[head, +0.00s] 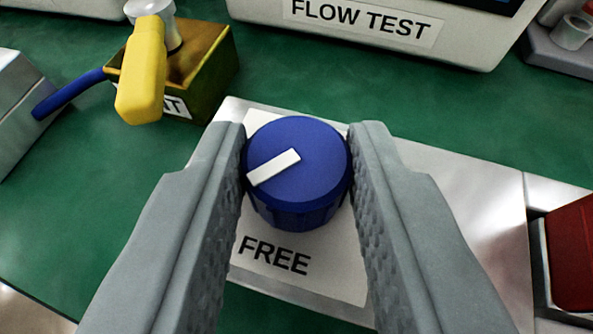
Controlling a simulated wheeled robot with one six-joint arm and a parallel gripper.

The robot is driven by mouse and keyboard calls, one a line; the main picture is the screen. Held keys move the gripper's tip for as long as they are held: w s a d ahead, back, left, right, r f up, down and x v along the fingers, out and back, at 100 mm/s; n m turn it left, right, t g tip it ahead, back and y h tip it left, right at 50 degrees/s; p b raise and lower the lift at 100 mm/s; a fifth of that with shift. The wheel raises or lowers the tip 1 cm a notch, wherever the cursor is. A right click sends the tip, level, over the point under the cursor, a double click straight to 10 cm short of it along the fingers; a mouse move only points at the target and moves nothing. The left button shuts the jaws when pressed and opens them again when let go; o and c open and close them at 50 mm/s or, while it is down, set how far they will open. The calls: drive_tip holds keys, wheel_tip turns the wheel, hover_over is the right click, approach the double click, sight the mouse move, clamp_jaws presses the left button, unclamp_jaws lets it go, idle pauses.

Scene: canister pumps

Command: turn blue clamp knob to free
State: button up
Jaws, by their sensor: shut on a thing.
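The blue clamp knob (310,198) stands on a light plate (465,205) in the middle of the head view. A white pointer bar on its top points left and slightly down in the picture. The word FREE is printed on a white label (320,283) below the knob. My gripper (299,152) is shut on the knob, one finger on its left side and one on its right. The upper part of the label is partly hidden behind the knob and fingers.
A brass-coloured box (208,72) with a yellow handle (142,75) and a blue hose (68,92) is at upper left. A white FLOW TEST unit (465,55) stands behind. A red block (575,255) is at right. Green surface (90,200) is bare at left.

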drive_tip(key=shift+d+n+y, duration=0.15)
drive_tip(key=shift+n+y, duration=0.25)
drive_tip(key=shift+y, duration=0.1)
drive_tip(key=shift+d+n+y, duration=0.1)
drive_tip(key=shift+n+y, duration=0.9)
drive_tip(key=shift+y, duration=0.1)
drive_tip(key=shift+n+g+y, duration=0.3)
drive_tip(key=shift+y, duration=0.1)
drive_tip(key=o, duration=1)
drive_tip(key=shift+c, duration=0.2)
drive_tip(key=v, duration=1.7)
drive_tip(key=shift+s, duration=0.15)
